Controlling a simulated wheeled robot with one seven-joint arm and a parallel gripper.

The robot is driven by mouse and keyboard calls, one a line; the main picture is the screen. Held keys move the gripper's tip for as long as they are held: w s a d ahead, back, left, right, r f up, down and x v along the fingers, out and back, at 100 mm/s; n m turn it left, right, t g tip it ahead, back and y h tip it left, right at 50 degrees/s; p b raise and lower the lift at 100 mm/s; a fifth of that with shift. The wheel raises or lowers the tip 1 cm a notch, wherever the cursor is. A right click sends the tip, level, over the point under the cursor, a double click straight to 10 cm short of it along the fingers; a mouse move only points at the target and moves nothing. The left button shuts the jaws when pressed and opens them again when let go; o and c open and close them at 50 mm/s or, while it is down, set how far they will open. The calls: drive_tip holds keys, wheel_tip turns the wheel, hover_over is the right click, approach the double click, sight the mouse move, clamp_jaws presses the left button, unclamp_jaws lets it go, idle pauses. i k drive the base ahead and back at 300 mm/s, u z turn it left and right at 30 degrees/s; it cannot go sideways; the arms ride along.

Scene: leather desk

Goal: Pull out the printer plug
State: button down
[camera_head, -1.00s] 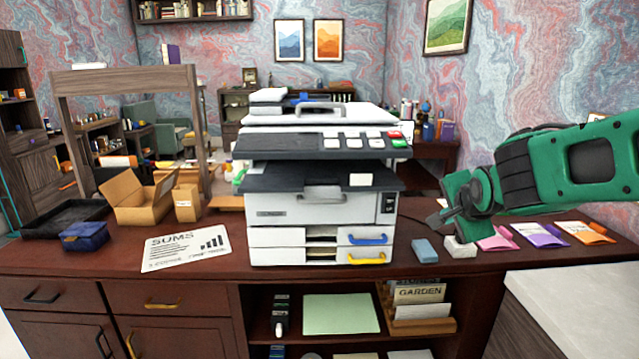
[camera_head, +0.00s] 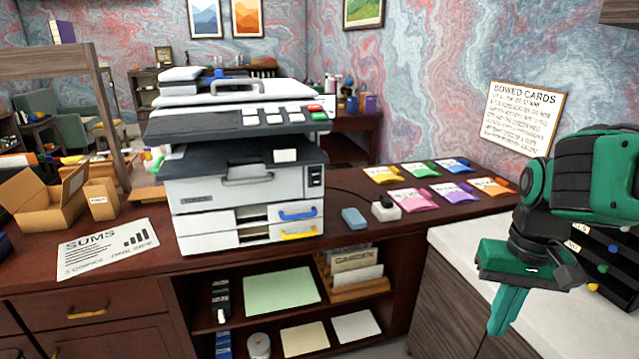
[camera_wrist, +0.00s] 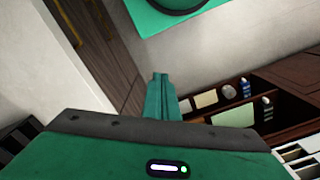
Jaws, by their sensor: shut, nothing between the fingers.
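The printer (camera_head: 245,180) stands on the dark wooden desk. To its right a small white socket block (camera_head: 386,212) sits on the desk, with a small black plug (camera_head: 386,201) upright on its top. A thin dark cable (camera_head: 350,191) runs from behind the printer towards the plug. My gripper (camera_head: 503,316) is at the lower right, over the white counter, well to the right of the block and apart from it. Its green fingers are together, pointing down and empty. In the wrist view the shut fingers (camera_wrist: 160,93) show, with no plug or block in sight.
A blue block (camera_head: 353,218) lies left of the socket block. Several coloured card packets (camera_head: 412,198) lie behind and right of it. The white counter (camera_head: 450,250) adjoins the desk. A dark rack (camera_head: 609,262) with coloured knobs stands right of my gripper.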

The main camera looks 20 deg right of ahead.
sight(386, 202)
drive_tip(key=z, duration=0.05)
drive_tip(key=k, duration=0.65)
drive_tip(key=u, duration=0.25)
drive_tip(key=i, duration=2.4)
drive_tip(key=z, duration=0.35)
